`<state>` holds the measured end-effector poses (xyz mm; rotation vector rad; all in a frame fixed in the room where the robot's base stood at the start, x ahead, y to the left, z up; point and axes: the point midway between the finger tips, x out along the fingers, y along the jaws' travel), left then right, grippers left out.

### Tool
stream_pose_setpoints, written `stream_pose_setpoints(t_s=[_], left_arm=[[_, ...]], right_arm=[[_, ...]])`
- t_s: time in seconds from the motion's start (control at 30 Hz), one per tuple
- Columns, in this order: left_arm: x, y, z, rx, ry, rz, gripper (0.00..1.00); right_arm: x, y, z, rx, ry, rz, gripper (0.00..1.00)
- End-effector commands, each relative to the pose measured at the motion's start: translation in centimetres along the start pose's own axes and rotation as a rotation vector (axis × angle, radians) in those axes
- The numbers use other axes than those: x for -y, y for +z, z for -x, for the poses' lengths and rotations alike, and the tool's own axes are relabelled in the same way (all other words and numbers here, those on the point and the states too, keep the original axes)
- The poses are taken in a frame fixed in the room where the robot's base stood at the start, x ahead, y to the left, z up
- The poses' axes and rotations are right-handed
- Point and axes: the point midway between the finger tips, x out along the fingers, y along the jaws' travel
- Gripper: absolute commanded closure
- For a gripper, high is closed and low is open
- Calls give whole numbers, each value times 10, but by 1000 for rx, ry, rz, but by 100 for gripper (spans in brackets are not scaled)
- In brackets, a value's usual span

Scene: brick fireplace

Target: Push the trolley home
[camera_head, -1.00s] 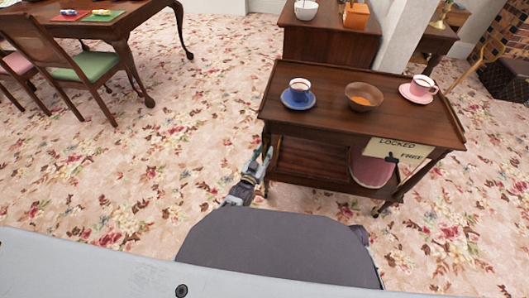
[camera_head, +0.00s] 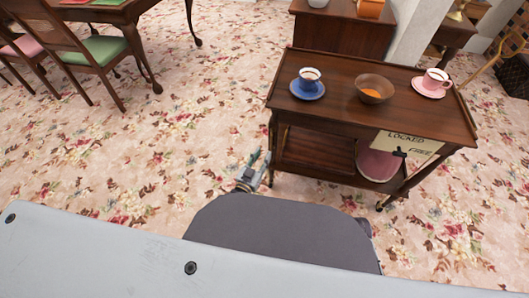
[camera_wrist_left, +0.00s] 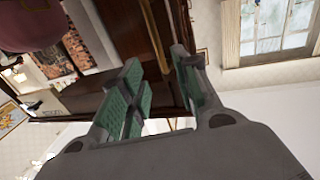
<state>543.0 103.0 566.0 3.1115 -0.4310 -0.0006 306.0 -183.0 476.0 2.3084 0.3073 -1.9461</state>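The trolley (camera_head: 455,120) is dark wood with two shelves and stands upright on casters at the right of the head view. Its front edge carries a cream sign (camera_head: 412,143) reading LOCKED and FREE, with a small black lever (camera_head: 400,153) near the FREE end; its exact setting is unclear. My left gripper (camera_head: 251,164) is low beside the trolley's near left leg; I cannot tell if it touches. In the left wrist view its green-padded fingers (camera_wrist_left: 160,88) are apart, with dark wood beyond them. My right gripper is not in view.
On the trolley stand a blue cup on a saucer (camera_head: 308,97), a wooden bowl (camera_head: 373,88) and a pink cup on a saucer (camera_head: 432,92). A cabinet (camera_head: 340,36) is behind it. A table (camera_head: 108,14) and green-seated chair (camera_head: 98,45) are far left. Carpet between is clear.

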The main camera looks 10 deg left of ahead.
Motion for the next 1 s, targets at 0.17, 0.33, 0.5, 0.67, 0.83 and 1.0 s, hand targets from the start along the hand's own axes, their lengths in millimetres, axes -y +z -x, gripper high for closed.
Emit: stream_pose_setpoints(t_s=[0.17,0.33,0.5,0.67,0.83,1.0], left_arm=[[0,1,17,2,0,0,69],[0,0,26,1,0,0,69],[0,0,29,0,0,0,69],[0,0,29,0,0,0,69],[0,0,29,1,0,0,69],[0,0,29,1,0,0,69]], right_arm=[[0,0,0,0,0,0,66],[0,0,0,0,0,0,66],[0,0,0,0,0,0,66],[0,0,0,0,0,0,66],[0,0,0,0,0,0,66],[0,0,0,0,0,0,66]])
